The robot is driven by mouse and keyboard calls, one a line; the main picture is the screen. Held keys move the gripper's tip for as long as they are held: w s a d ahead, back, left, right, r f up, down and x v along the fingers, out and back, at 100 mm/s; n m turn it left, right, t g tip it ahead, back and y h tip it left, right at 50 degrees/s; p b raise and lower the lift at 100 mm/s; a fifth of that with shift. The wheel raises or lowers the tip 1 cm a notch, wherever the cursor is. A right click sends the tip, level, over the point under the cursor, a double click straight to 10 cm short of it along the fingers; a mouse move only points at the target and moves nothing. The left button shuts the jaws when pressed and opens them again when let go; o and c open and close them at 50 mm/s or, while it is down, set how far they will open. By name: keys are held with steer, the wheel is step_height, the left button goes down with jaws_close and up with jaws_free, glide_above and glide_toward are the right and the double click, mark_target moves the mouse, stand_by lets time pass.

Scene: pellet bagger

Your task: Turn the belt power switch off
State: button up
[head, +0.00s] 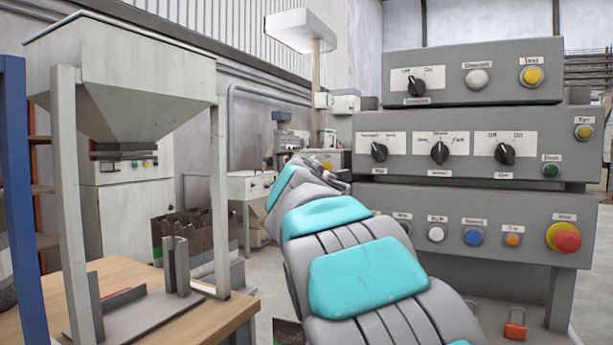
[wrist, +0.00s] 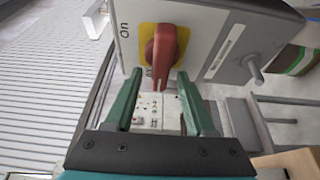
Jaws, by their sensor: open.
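In the wrist view, a red rotary switch handle (wrist: 164,52) sits on a yellow plate on a grey box (wrist: 222,35). The word "ON" is printed to the left of the plate, and a label to its right is too blurred to read. The handle stands upright in the picture; I cannot tell for certain which setting it marks. My gripper (wrist: 160,78) is open and empty, its green fingers pointing at the box, with the handle's lower end between the fingertips. Contact is not clear. In the head view my arm hides the switch, and my gripper is not clear.
A grey control panel (head: 472,189) with several black knobs, buttons and a red stop button (head: 567,240) stands at the right. A hopper (head: 121,62) stands over a wooden table (head: 215,320) at the left. A bolt-like stud (wrist: 254,70) juts from the box.

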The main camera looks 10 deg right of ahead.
steer(key=shift+s, duration=0.1)
steer(key=b+v, duration=0.1)
steer(key=v, duration=0.6)
steer(key=shift+s, duration=0.3)
steer(key=shift+a, duration=0.1)
steer(key=s+d+f+m+g, duration=0.3)
steer(key=s+d+f, duration=0.15)
steer(key=f, duration=0.45)
steer(key=s+d+f+m+g+h, duration=0.1)
steer(key=s+d+f+m+g, duration=0.25)
steer(key=s+f, duration=0.35)
steer(key=s+d+f+m+g, duration=0.3)
steer(key=s+d+f, duration=0.15)
steer(key=f, duration=0.55)
steer(key=s+a+f+m+g+y, duration=0.1)
steer(key=s+a+f+m+g, duration=0.1)
steer(key=s+f, duration=0.5)
steer(key=s+a+f+m+g+y, duration=0.2)
steer(key=s+a+f+g, duration=0.2)
steer(key=s, duration=1)
steer(key=s+a+f+m+g+y, duration=0.2)
steer(key=s+a+f+g, duration=0.1)
steer(key=s+f, duration=0.6)
steer(key=shift+s+a+f+g, duration=0.3)
steer(key=shift+s+f+g, duration=0.15)
steer(key=shift+s, duration=0.7)
